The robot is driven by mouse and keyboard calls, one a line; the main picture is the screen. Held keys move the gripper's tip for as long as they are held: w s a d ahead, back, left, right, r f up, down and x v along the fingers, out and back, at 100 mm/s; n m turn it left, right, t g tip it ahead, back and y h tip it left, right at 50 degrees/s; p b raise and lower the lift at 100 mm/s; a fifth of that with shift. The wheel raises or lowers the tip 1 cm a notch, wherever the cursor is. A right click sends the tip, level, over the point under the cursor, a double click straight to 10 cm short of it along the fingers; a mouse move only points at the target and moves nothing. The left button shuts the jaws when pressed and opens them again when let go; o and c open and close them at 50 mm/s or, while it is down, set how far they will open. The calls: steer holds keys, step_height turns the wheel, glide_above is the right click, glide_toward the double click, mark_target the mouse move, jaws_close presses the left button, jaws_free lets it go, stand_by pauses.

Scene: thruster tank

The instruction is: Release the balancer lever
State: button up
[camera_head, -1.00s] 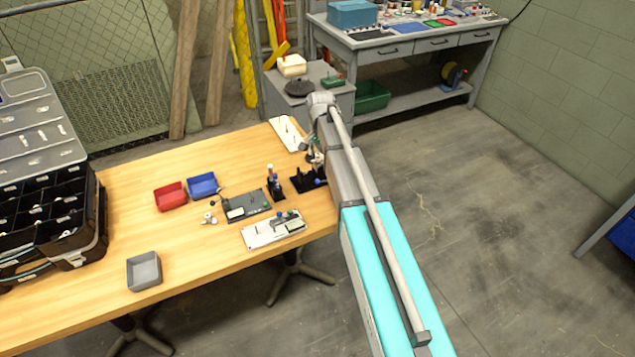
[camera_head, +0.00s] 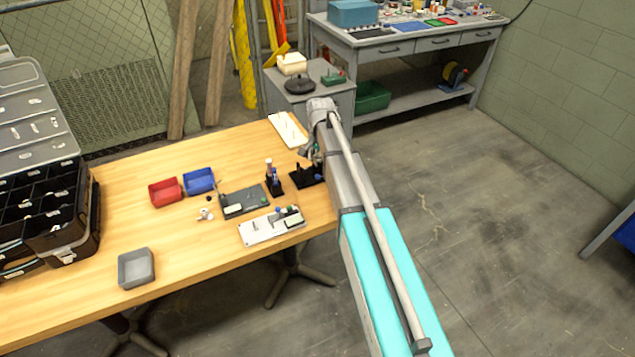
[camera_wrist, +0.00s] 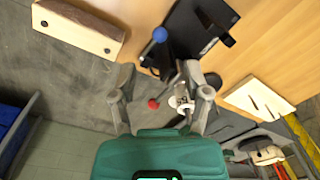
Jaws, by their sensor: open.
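In the wrist view my gripper (camera_wrist: 160,92) is open, its two grey fingers spread apart. A blue ball knob (camera_wrist: 159,35) on a dark stem is beyond the fingertips. A small red ball knob (camera_wrist: 153,103) and a pale metal fitting (camera_wrist: 182,103) show between the fingers. I cannot tell which part is the balancer lever, or whether a finger touches any of them. A black stand (camera_wrist: 186,38) is beyond, on the table; it also shows in the head view (camera_head: 306,178). In the head view my arm hides most of the gripper.
The wooden table (camera_head: 185,245) carries a red bin (camera_head: 165,192), a blue bin (camera_head: 200,180), a grey tray (camera_head: 136,268), a dark board (camera_head: 240,203), a white board (camera_head: 262,228) and an open black case (camera_head: 65,235). A white slotted plate (camera_head: 288,130) lies near the far edge.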

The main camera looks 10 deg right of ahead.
mark_target(317, 177)
steer(key=shift+w+a+f+b, duration=0.1)
steer(key=shift+f+b, duration=3.85)
steer(key=shift+f, duration=0.35)
jaws_close()
